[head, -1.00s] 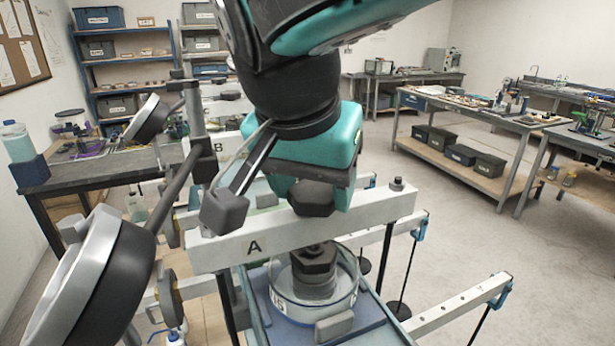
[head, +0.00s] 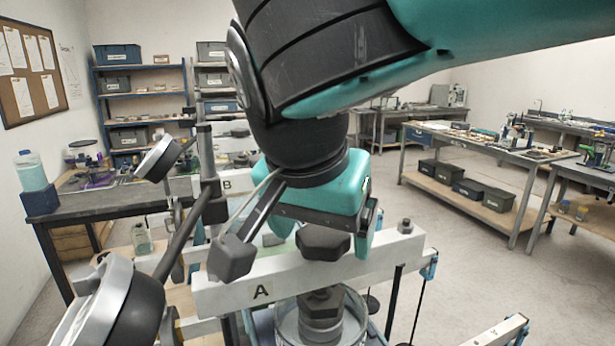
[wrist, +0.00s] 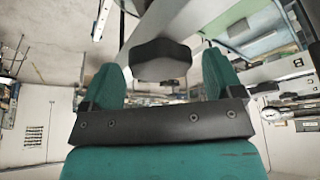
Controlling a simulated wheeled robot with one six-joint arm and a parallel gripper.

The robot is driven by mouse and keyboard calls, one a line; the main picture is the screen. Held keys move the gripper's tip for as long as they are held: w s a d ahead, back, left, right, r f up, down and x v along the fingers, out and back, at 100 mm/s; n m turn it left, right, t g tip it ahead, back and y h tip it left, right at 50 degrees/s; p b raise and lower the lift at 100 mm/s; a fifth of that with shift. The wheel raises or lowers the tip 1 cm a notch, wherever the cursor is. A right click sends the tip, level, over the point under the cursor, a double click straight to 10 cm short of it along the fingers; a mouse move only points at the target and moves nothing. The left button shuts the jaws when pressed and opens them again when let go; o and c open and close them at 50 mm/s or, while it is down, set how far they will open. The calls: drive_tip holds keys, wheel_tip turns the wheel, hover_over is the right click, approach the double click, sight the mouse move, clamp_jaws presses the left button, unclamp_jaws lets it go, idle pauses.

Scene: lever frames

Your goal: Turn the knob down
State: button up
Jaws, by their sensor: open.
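A black faceted knob (head: 323,242) shows just above the white beam marked A (head: 345,265) in the head view. In the wrist view the knob (wrist: 160,60) appears between the two teal fingers. My gripper (head: 322,226) is open, with one finger on each side of the knob; it also shows in the wrist view (wrist: 160,84). Gaps show between the knob and both fingers there, so no grip is seen. The knob's mounting is hidden in the head view.
A dark rod with a block end (head: 232,258) stands close left of my gripper. A round silver-rimmed dial (head: 105,305) is at the lower left. A clear round vessel (head: 345,325) sits under the beam. Open floor (head: 470,265) lies to the right.

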drive_tip(key=shift+r, duration=0.1)
drive_tip(key=p+v, duration=0.9)
drive_tip(key=v, duration=0.8)
drive_tip(key=shift+s, duration=0.1)
